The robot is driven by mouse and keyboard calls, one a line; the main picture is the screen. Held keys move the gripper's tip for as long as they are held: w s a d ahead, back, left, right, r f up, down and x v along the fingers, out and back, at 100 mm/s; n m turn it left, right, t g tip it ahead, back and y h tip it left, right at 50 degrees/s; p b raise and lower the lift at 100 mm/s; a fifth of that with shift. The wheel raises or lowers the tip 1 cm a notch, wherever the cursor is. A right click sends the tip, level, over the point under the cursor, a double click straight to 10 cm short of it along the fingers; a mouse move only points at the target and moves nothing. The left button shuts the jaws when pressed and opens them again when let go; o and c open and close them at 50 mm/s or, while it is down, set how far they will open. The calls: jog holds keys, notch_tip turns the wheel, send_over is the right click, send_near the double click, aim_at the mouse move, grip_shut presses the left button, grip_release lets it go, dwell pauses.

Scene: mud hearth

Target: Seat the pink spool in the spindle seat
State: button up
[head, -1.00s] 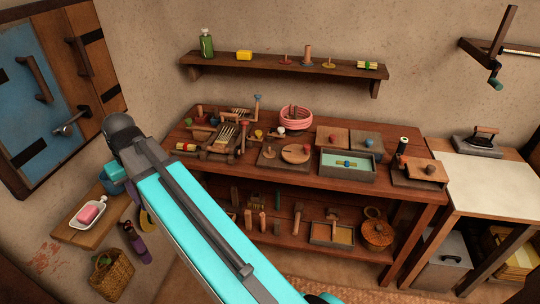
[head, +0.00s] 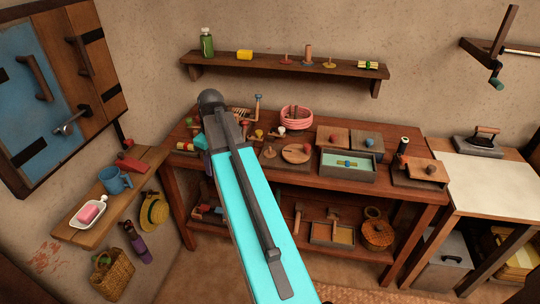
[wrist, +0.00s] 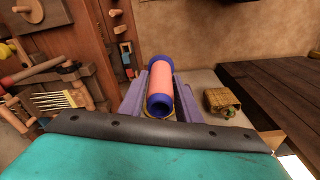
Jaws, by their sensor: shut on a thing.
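The pink spool (wrist: 158,78) has a pink-orange middle and blue ends. In the wrist view it lies lengthwise between the purple fingers of my gripper (wrist: 161,84), which is shut on it. In the head view my arm covers the spool and most of the gripper; only a purple sliver shows by the left end of the workbench. I cannot pick out the spindle seat with certainty. A dark upright post (head: 403,146) stands on a board at the bench's right end.
The workbench (head: 420,196) is crowded with wooden fixtures, a pink coil (head: 297,118) and a green-lined tray (head: 348,164). A low shelf (head: 88,233) at left holds a blue mug (head: 115,181) and a soap dish (head: 88,213). A wall shelf (head: 280,64) runs above. A basket (wrist: 217,101) hangs below the low shelf.

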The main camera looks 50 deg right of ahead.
jog(key=s+d+f+n, duration=0.1)
jog(key=s+d, duration=0.4)
jog(key=d, duration=0.6)
jog(key=s+d+f+n, duration=0.2)
jog(key=s+d, duration=0.4)
jog(key=d, duration=0.5)
jog(key=shift+s+d+f+y, duration=0.15)
jog(key=shift+s+d+y, duration=0.05)
jog(key=shift+s+y, duration=0.1)
jog(key=w+d+p, duration=0.1)
jog(key=w+d, duration=0.1)
jog(key=w, duration=0.2)
jog(key=w+d+f+p, duration=0.1)
jog(key=w+d+p, duration=0.1)
jog(key=w, duration=0.3)
jog(key=w+d+p, duration=0.1)
jog(key=w+d, duration=0.2)
jog(key=w, duration=0.1)
jog(key=shift+w+d+f+p, duration=0.15)
jog(key=shift+w+d+p, duration=0.05)
jog(key=shift+w+p, duration=0.2)
jog(key=shift+w+f, duration=0.1)
jog(key=shift+w, duration=0.1)
jog(key=shift+f+p, duration=0.95)
jog(key=shift+f, duration=0.8)
